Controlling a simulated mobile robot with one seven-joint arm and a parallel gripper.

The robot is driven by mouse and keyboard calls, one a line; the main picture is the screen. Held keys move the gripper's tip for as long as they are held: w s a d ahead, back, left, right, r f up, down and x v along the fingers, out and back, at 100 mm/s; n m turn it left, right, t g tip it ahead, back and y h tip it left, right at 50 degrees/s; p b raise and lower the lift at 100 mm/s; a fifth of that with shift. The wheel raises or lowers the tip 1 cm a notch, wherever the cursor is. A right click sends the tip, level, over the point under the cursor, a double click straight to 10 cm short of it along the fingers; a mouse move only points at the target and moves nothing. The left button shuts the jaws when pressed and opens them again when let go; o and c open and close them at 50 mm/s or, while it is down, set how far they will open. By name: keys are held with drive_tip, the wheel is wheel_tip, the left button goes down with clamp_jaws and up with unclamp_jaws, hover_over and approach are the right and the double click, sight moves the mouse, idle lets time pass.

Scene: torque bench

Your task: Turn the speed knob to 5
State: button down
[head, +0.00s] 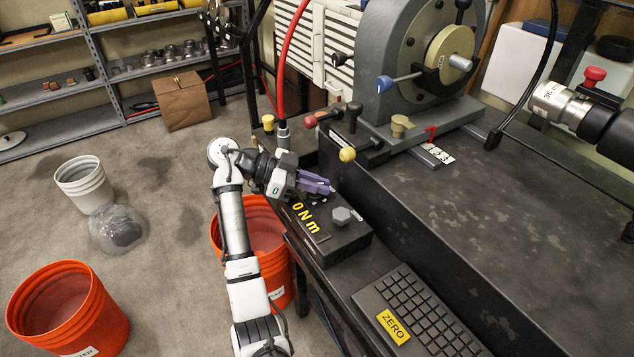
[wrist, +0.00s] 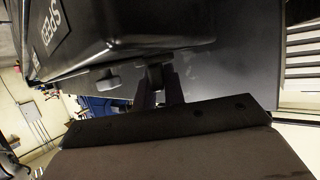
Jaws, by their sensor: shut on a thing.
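The black control box (head: 335,245) stands on the bench edge, with a yellow "0 Nm" readout on its top. My gripper (head: 326,190), with purple fingers, is at the box's far end. In the wrist view, my gripper (wrist: 159,92) has its two fingers on either side of a small dark knob (wrist: 155,74) at the box, shut on it. This appears to be the speed knob. A label beginning "SPE" (wrist: 54,30) shows on the box. The knob's pointer and scale are hidden, so its setting cannot be read.
A keypad with a ZERO label (head: 393,327) lies in front. An orange bucket (head: 266,240) stands below my arm.

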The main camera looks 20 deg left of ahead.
drive_tip(key=m+g, duration=0.3)
drive_tip(key=g, duration=0.1)
drive_tip(key=shift+s+a+m+h, duration=0.1)
drive_tip(key=shift+m+h, duration=0.2)
drive_tip(key=shift+m, duration=0.1)
drive_tip(key=shift+m+g+b, duration=0.3)
drive_tip(key=shift+m+g, duration=1)
drive_tip(key=shift+g, duration=0.5)
drive_tip(key=shift+s+m+g, duration=0.1)
drive_tip(key=shift+m+g, duration=0.2)
drive_tip(key=c, duration=1.5)
unclamp_jaws()
drive_tip(key=shift+r, duration=0.15)
